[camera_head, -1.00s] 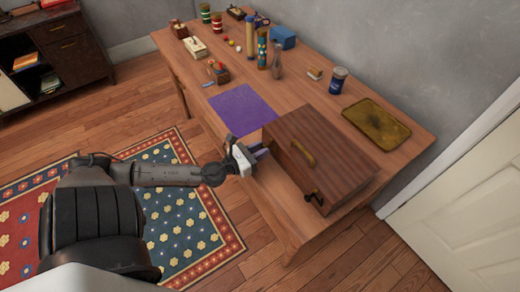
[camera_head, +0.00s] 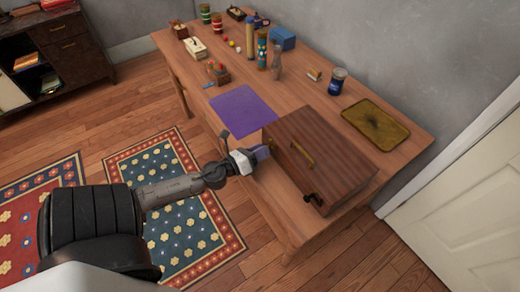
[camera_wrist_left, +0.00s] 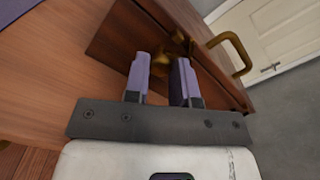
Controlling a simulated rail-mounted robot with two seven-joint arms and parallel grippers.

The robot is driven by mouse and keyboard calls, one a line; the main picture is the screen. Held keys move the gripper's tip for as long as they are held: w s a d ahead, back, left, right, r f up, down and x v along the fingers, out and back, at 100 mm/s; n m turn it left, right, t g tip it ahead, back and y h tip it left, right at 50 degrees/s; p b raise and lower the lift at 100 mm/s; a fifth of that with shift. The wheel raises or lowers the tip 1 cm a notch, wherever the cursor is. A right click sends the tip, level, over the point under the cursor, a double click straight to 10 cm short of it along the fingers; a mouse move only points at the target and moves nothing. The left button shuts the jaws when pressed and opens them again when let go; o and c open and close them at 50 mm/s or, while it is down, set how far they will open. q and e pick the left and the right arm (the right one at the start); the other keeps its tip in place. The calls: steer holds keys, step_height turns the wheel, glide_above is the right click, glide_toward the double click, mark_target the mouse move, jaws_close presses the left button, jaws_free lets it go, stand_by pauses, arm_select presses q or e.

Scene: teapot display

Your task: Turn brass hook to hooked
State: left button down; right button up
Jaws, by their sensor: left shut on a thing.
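The brown wooden box (camera_head: 330,165) sits on the near end of the table. A brass hook (camera_wrist_left: 161,63) is on the box's side and shows in the left wrist view. My left gripper (camera_head: 262,153) is at the left end of the box. Its two purple fingers (camera_wrist_left: 166,75) are shut on the brass hook, one on each side. Another brass piece (camera_wrist_left: 179,38) is just beyond the fingertips. In the head view the hook is hidden by my gripper. My right gripper is in neither view.
The box has a brass handle (camera_head: 303,154) and a dark latch (camera_head: 312,197). A purple mat (camera_head: 243,113) lies left of the box, and a brass tray (camera_head: 376,124) behind it. The floor in front is open.

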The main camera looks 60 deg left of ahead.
arm_select(q)
steer(key=n+p, duration=0.2)
steer(key=n, duration=0.2)
steer(key=shift+r, duration=0.15)
steer(key=shift+n+p, duration=0.55)
steer(key=shift+n, duration=0.75)
steer(key=c, duration=1)
jaws_free()
steer(key=shift+o, duration=0.2)
